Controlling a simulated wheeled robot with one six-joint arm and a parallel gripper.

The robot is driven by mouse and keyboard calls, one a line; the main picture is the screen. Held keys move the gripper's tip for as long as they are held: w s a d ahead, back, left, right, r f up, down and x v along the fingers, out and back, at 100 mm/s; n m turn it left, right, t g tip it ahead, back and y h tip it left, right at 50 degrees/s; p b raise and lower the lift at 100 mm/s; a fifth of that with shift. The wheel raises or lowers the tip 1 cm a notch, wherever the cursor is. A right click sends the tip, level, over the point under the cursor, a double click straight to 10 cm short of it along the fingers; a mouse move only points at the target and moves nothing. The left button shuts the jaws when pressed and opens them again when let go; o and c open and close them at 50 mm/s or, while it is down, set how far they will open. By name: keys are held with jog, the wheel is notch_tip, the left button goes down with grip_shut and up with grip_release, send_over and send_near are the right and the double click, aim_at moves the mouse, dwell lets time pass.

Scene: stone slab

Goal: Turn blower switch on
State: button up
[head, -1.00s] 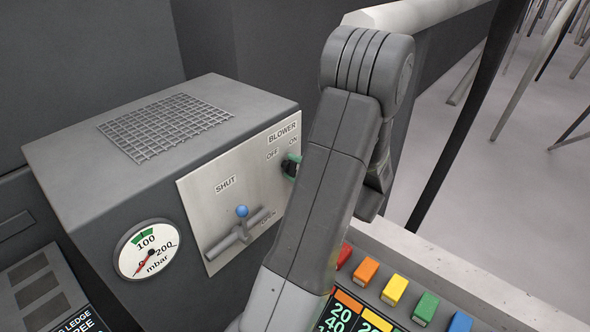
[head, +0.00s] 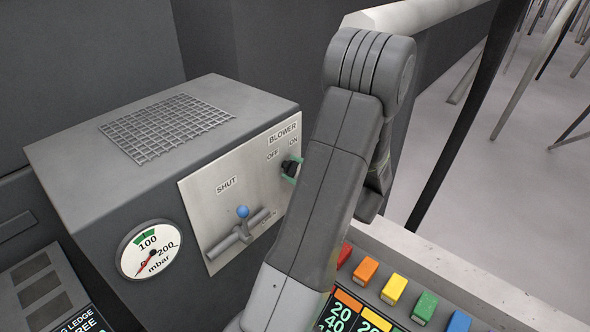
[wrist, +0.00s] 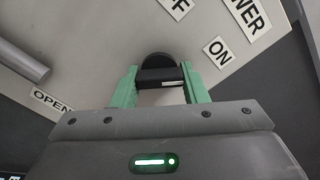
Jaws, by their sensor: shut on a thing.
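The blower switch is a small black knob (head: 290,168) on the pale panel (head: 215,200), below the OFF and ON labels. In the wrist view the knob (wrist: 158,72) sits between the green fingers of my gripper (wrist: 159,80), with a white mark on its near face. My gripper is shut on it, one finger on each side. The ON label (wrist: 217,51) is to the right of the knob there, and the OFF label (wrist: 179,6) is cut by the top edge. In the head view my arm hides most of my gripper.
A lever with a blue ball (head: 242,212) is on the same panel, between SHUT and OPEN labels. A round mbar gauge (head: 149,249) is at the left, its needle low. Coloured buttons (head: 395,290) line the console at the lower right.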

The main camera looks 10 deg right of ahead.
jog(key=shift+f, duration=0.1)
jog(key=o, duration=1)
jog(key=b+v, duration=0.1)
jog(key=v, duration=1.2)
jog(key=shift+s+d, duration=0.25)
jog(key=shift+s, duration=0.05)
jog(key=p+x, duration=0.1)
jog(key=x, duration=1.3)
jog(key=shift+s+d, duration=0.1)
jog(key=shift+s, duration=0.05)
